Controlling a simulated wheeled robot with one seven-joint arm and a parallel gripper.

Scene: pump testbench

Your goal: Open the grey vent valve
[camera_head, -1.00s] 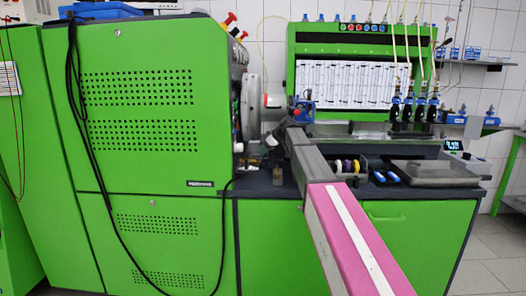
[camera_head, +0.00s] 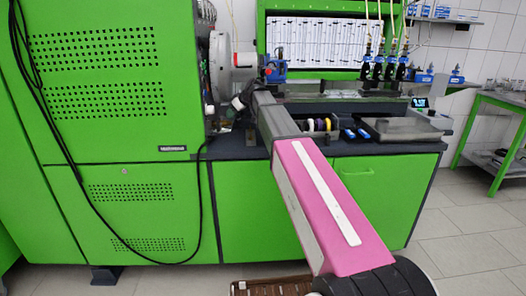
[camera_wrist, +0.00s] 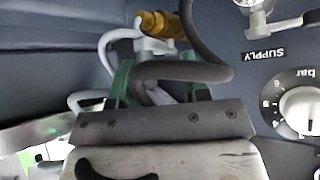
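In the wrist view my gripper (camera_wrist: 155,88) reaches in with its two greenish fingers apart. A thick dark grey hose (camera_wrist: 205,70) loops across the fingers. Pale grey parts (camera_wrist: 153,45) sit under a brass fitting (camera_wrist: 160,24) just beyond the fingers, and some pale grey shows between them. I cannot tell for sure which part is the grey vent valve, nor whether a finger touches it. In the head view my gripper (camera_head: 243,100) is small and dark beside the machine's round grey drive housing (camera_head: 233,62); its fingers are not clear there.
A dial marked "bar" (camera_wrist: 302,108) and a "SUPPLY" label (camera_wrist: 264,55) lie right of my gripper. In the head view, a blue part (camera_head: 275,70) stands close by. The green testbench (camera_head: 100,80) rises on the left. Blue-handled items (camera_head: 356,134) and a grey tray (camera_head: 400,130) lie on the right worktop.

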